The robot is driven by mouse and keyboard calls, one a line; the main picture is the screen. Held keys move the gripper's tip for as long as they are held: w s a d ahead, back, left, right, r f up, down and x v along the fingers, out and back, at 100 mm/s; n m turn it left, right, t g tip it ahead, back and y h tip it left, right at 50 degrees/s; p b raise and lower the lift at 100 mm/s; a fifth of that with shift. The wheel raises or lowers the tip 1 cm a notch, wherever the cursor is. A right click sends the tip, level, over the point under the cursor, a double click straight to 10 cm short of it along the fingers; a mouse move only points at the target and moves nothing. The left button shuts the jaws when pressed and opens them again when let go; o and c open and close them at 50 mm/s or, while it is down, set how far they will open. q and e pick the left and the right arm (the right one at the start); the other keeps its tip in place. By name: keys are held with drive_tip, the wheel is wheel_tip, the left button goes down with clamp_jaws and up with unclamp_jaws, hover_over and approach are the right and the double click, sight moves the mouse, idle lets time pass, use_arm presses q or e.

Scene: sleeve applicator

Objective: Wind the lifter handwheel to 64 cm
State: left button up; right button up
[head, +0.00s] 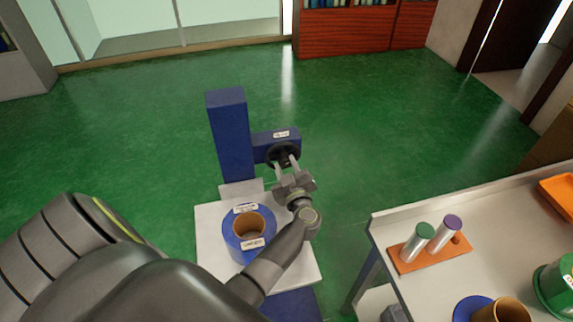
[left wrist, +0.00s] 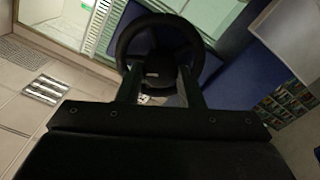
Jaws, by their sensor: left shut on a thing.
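The lifter is a blue column (head: 229,135) with a blue side box (head: 264,146) that bears a small white label too small to read. The black handwheel (head: 272,157) is on the front of that box. It shows as a dark ring (left wrist: 203,62) in the left wrist view. My left gripper (head: 287,163) is at the handwheel, its two fingers shut on it; the exact contact is partly hidden. A blue ring-shaped part with a tan core (head: 230,231) and white labels stands on the white platform (head: 209,214) below. My right gripper is not in view.
A grey-white table (head: 386,222) stands at the right. It holds an orange block (head: 446,256) with two capped cylinders, a blue-and-tan ring, a green container (head: 556,284) and an orange tray (head: 560,192). Green floor (head: 380,110) is clear behind the lifter.

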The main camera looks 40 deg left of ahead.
use_arm(q)
drive_tip(key=shift+n, duration=0.8)
drive_tip(key=shift+f, duration=0.1)
drive_tip(key=o, duration=1)
drive_tip(key=shift+c, duration=0.2)
